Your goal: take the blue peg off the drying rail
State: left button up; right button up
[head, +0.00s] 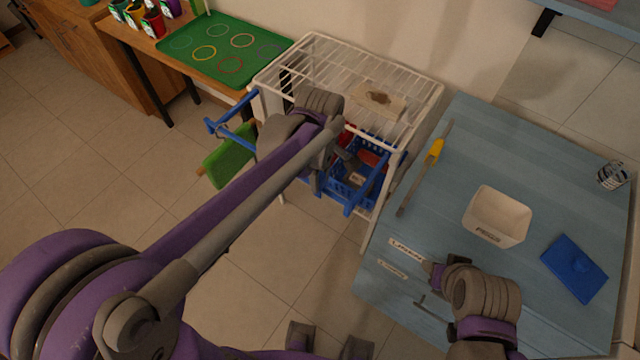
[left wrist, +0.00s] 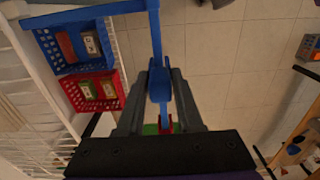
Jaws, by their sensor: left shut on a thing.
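The blue drying rail (head: 232,129) runs along the near side of a white wire rack, with a green cloth (head: 228,155) hanging at its left part. My left gripper (head: 319,182) is at the rail near its right end. In the left wrist view its two fingers are shut on the blue peg (left wrist: 160,85), which sits on the blue bar of the rail (left wrist: 156,30). The peg is hidden behind my gripper in the head view. A small red piece (left wrist: 165,124) shows past the fingertips, beside some green. My right gripper (head: 431,272) is over the blue cabinet's front edge; its fingers are unclear.
A blue basket (head: 373,193) hangs in the rack (head: 425,85), close to my left gripper; a red basket (left wrist: 90,103) also shows in the wrist view. The blue cabinet top (head: 490,135) holds a white bin (head: 497,213) and a blue board (head: 574,267). Open floor lies in front.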

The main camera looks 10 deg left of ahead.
pick_arm(q)
jog(key=shift+r+p, duration=1.5)
jog(key=shift+r, duration=1.55)
pick_arm(e)
jog(key=r, duration=0.1)
jog(key=w+r, duration=0.1)
jog(key=r, duration=0.1)
jog(key=w+r, duration=0.1)
jog(key=shift+r, duration=0.25)
pick_arm(q)
jog(key=shift+f, duration=0.1)
pick_arm(e)
jog(key=shift+s, duration=0.15)
